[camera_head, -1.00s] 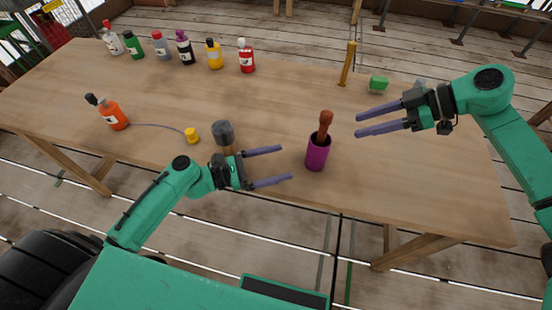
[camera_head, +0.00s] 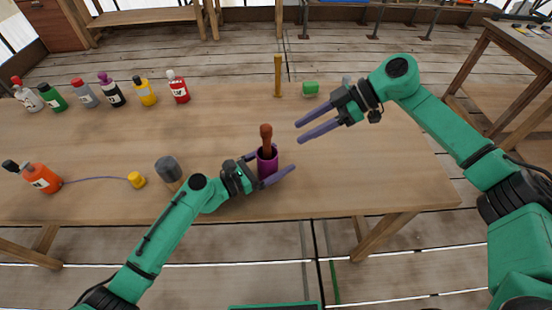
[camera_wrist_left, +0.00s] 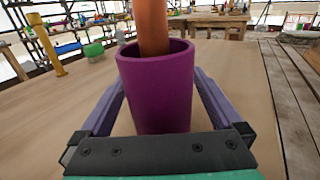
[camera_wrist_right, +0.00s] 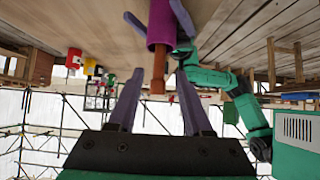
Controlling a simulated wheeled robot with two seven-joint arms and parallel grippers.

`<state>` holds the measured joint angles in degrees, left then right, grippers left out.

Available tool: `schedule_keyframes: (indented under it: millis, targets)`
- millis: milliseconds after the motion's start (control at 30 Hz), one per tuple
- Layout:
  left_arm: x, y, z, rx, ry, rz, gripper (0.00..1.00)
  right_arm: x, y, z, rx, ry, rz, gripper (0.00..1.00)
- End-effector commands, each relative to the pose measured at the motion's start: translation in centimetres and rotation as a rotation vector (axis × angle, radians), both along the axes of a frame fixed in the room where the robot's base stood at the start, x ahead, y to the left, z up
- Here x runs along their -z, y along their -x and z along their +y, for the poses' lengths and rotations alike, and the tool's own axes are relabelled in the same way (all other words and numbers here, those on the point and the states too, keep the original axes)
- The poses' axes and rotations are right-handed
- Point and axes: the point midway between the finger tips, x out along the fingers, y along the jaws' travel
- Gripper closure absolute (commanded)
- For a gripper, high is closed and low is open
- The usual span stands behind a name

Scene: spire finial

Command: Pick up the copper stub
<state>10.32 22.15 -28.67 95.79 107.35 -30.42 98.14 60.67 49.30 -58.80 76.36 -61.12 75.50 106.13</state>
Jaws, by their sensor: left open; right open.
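The copper stub (camera_head: 266,138) stands upright in a purple cup (camera_head: 268,162) near the table's middle; its lower part is hidden inside the cup. In the left wrist view the stub (camera_wrist_left: 153,28) rises from the cup (camera_wrist_left: 157,90). My left gripper (camera_head: 272,168) is open, with its fingers on either side of the cup. I cannot tell whether they touch it. My right gripper (camera_head: 299,132) is open and empty, to the right of the stub. In the right wrist view, which looks upside down, the stub (camera_wrist_right: 159,70) and cup (camera_wrist_right: 161,25) appear beyond the fingers.
A grey-topped cylinder (camera_head: 168,168) and a yellow cap (camera_head: 136,180) with a cord to an orange bottle (camera_head: 42,178) are at the left. Several bottles line the back left. A yellow post (camera_head: 278,76) and green block (camera_head: 310,88) stand at the back. The table's right part is clear.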

Motion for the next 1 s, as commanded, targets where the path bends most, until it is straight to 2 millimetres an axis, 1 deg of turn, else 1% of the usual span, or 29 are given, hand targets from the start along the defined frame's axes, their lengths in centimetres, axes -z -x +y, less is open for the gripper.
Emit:
schedule_keyframes:
  millis: [167, 200, 267, 300, 367, 400, 433, 467, 500, 567, 667, 767, 800, 867, 900, 967, 1000]
  targets:
    - [0.0, 0.0, 0.0, 0.0, 0.0, 0.0, 0.0, 0.0, 0.0, 0.0, 0.0, 0.0, 0.0, 0.5]
    - [0.0, 0.0, 0.0, 0.0, 0.0, 0.0, 0.04, 0.0, 0.0, 0.0, 0.0, 0.0, 0.0, 0.5]
    - [0.0, 0.0, 0.0, 0.0, 0.0, 0.0, 0.27, 0.0, 0.0, 0.0, 0.0, 0.0, 0.0, 0.5]
    - [0.0, 0.0, 0.0, 0.0, 0.0, 0.0, 0.42, 0.0, 0.0, 0.0, 0.0, 0.0, 0.0, 0.5]
    - [0.0, 0.0, 0.0, 0.0, 0.0, 0.0, 0.65, 0.0, 0.0, 0.0, 0.0, 0.0, 0.0, 0.5]
    - [0.0, 0.0, 0.0, 0.0, 0.0, 0.0, 0.8, 0.0, 0.0, 0.0, 0.0, 0.0, 0.0, 0.5]
    - [0.0, 0.0, 0.0, 0.0, 0.0, 0.0, 0.92, 0.0, 0.0, 0.0, 0.0, 0.0, 0.0, 0.5]
    - [0.0, 0.0, 0.0, 0.0, 0.0, 0.0, 0.93, 0.0, 0.0, 0.0, 0.0, 0.0, 0.0, 0.42]
    - [0.0, 0.0, 0.0, 0.0, 0.0, 0.0, 0.93, 0.0, 0.0, 0.0, -0.005, 0.0, -0.005, 0.29]
    - [0.0, 0.0, 0.0, 0.0, 0.0, 0.0, 0.93, -0.2, 0.1, 0.3, -0.032, 0.003, -0.033, 0.29]
    - [0.0, 0.0, 0.0, 0.0, 0.0, 0.0, 0.93, -1.0, 0.6, 1.2, -0.167, 0.016, -0.171, 0.29]
    - [0.0, 0.0, 0.0, 0.0, 0.0, 0.0, 0.93, -2.1, 1.5, 2.8, -0.423, 0.039, -0.428, 0.29]
    - [0.0, 0.0, 0.0, 0.0, 0.0, 0.0, 0.93, -2.6, 1.9, 3.5, -0.549, 0.049, -0.55, 0.29]
    - [0.0, 0.0, 0.0, 0.0, 0.0, 0.0, 0.93, -3.2, 2.5, 4.4, -0.744, 0.066, -0.737, 0.29]
    - [0.0, 0.0, 0.0, 0.0, 0.0, 0.0, 0.93, -3.5, 2.8, 4.9, -0.877, 0.077, -0.858, 0.29]
    - [0.0, 0.0, 0.0, 0.0, 0.0, 0.0, 0.93, -3.9, 3.3, 5.5, -1.077, 0.091, -1.035, 0.29]
    - [0.0, 0.0, 0.0, 0.0, 0.0, 0.0, 0.93, -4.1, 3.6, 5.9, -1.212, 0.102, -1.149, 0.29]
